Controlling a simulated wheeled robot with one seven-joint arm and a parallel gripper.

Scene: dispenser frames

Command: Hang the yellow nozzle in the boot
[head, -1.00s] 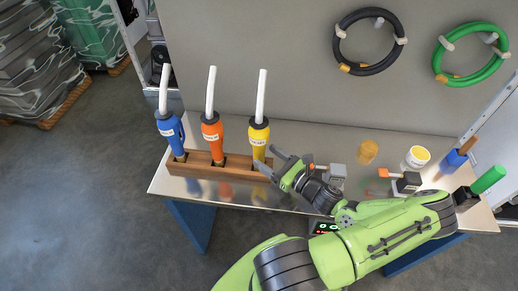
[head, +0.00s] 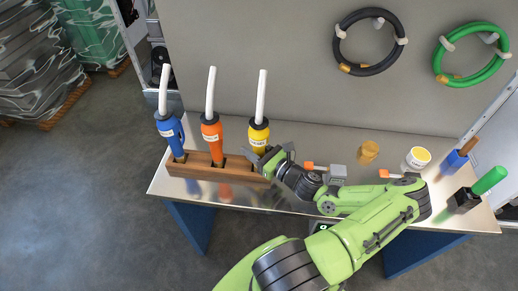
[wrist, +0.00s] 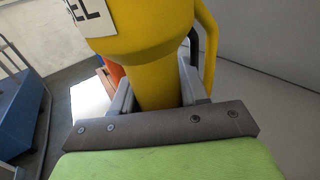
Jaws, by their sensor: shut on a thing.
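The yellow nozzle (head: 259,134) stands upright at the right end of the wooden holder (head: 222,172), with a white hose rising from its top. My gripper (head: 271,157) is at its lower part, coming from the right. In the wrist view the yellow nozzle (wrist: 153,75) fills the space between my gripper's two fingers (wrist: 158,88), which close on its narrow lower body. A white label shows on its upper part. The fingers and arm hide the nozzle's lower end, so I cannot tell whether it sits in its slot of the holder.
An orange nozzle (head: 212,135) and a blue nozzle (head: 170,132) stand in the holder to the left. Right on the metal table are a clamp (head: 337,174), an amber jar (head: 368,151), a white tub (head: 417,158) and a green-handled tool (head: 488,180). Hose coils hang on the wall behind.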

